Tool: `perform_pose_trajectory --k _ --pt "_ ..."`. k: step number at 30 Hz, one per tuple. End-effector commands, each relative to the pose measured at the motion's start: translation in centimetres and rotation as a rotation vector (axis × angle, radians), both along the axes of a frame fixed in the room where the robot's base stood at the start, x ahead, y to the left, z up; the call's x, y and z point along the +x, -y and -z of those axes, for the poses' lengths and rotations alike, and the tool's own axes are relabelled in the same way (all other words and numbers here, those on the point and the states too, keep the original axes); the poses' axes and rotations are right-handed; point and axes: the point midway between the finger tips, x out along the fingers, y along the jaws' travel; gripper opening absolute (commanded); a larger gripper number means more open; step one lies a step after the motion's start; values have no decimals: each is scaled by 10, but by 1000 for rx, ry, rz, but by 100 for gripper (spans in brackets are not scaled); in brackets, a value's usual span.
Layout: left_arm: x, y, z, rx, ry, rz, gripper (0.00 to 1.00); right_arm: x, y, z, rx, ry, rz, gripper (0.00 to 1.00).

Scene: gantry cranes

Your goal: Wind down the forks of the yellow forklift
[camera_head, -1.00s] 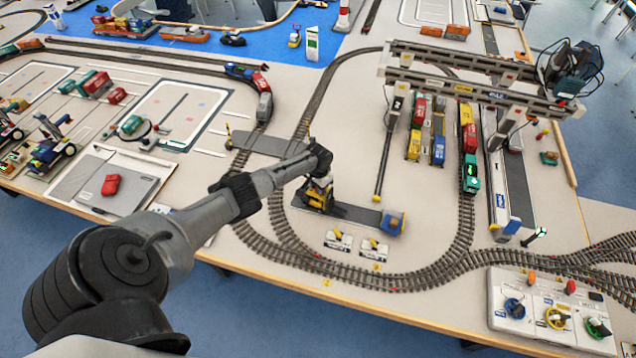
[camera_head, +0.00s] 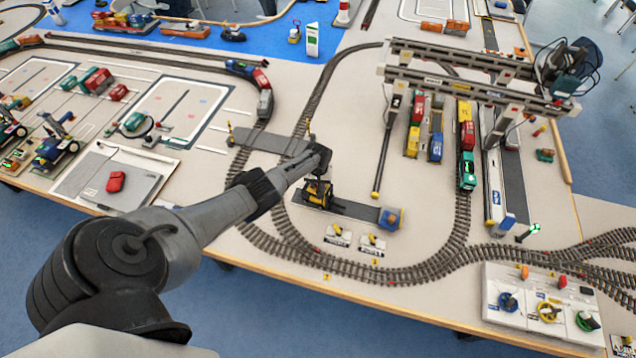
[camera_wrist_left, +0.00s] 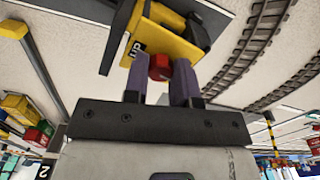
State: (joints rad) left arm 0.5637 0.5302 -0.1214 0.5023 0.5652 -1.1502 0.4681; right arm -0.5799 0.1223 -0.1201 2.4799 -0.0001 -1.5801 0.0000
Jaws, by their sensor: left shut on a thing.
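The yellow forklift (camera_head: 315,194) stands at the left end of a dark grey strip on the table, partly covered by my left arm. My left gripper (camera_head: 321,180) is at its upper part. In the left wrist view, the forklift's yellow body (camera_wrist_left: 158,42) is close ahead, with black parts around it. A red knob (camera_wrist_left: 160,67) sits between the two purple-grey fingers of my left gripper (camera_wrist_left: 160,78), which are shut on it. The forks cannot be told apart clearly. My right gripper is not in view.
A blue-and-orange block (camera_head: 390,219) stands at the strip's right end. Two small labelled plates (camera_head: 371,246) lie in front. Curved train track (camera_head: 290,240) runs around this area. The gantry crane (camera_head: 475,85) stands to the right, with a control panel (camera_head: 543,308) at the front right.

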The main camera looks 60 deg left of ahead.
Motion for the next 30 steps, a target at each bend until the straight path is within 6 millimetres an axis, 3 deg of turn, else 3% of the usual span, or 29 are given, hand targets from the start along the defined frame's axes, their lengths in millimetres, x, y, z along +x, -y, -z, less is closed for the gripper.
perform_pose_trajectory --k 16,17,18,25,30 --pt "1 0 0 0 3 -22 1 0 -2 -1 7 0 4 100" --pt "1 0 0 0 3 -22 26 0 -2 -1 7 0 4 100" --pt "1 0 0 0 3 -22 30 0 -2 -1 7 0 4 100" --pt "0 0 0 0 1 -22 51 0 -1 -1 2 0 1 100" --pt "0 0 0 0 1 -22 51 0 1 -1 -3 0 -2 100"
